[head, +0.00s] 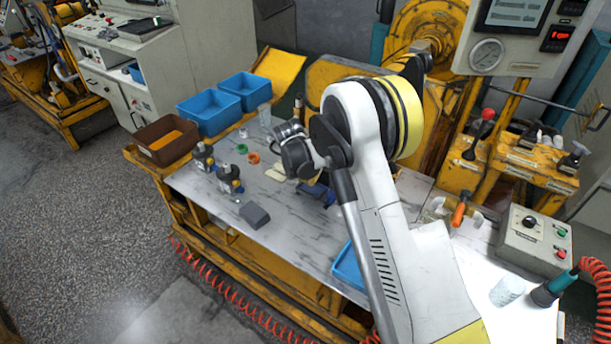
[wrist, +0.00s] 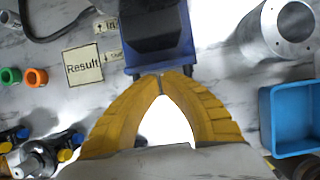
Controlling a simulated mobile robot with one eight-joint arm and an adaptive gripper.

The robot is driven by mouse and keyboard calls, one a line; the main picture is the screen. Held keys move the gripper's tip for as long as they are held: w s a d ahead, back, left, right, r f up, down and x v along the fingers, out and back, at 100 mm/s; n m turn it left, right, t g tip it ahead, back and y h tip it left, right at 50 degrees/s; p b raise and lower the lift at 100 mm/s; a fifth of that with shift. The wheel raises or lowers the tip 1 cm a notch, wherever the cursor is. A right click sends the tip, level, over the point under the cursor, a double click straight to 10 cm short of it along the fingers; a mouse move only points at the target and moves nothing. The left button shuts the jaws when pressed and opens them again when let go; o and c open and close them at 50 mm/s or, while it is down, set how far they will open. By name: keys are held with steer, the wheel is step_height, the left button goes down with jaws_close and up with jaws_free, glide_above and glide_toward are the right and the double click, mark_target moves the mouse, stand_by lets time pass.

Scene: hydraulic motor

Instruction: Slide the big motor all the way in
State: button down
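My gripper (wrist: 161,77) points at the table with its two yellow fingers meeting at the tips; nothing shows between them. Just beyond the tips is a blue holder (wrist: 133,66) with a dark, blocky body (wrist: 150,28) on it, cut off by the top edge of the wrist view. This may be the big motor; I cannot tell for sure, nor whether the fingertips touch the holder. In the head view the blue holder (head: 318,194) is partly hidden by my arm. Smaller motors stand on the table: a near one (head: 230,180) and a farther one (head: 203,157).
A grey metal cylinder (wrist: 275,32) and a blue bin (wrist: 290,120) are right of my fingers. A "Result" label (wrist: 83,67), an orange ring (wrist: 36,77) and a green ring (wrist: 10,75) lie left. A dark grey block (head: 254,215) is near the front edge.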

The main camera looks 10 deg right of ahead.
steer(key=shift+w+d+r+b, duration=0.1)
steer(key=shift+w+d+b, duration=0.35)
steer(key=shift+w+d, duration=0.95)
steer(key=w+d, duration=0.6)
steer(key=shift+w+d, duration=0.25)
steer(key=shift+w, duration=0.1)
steer(key=shift+a, duration=0.1)
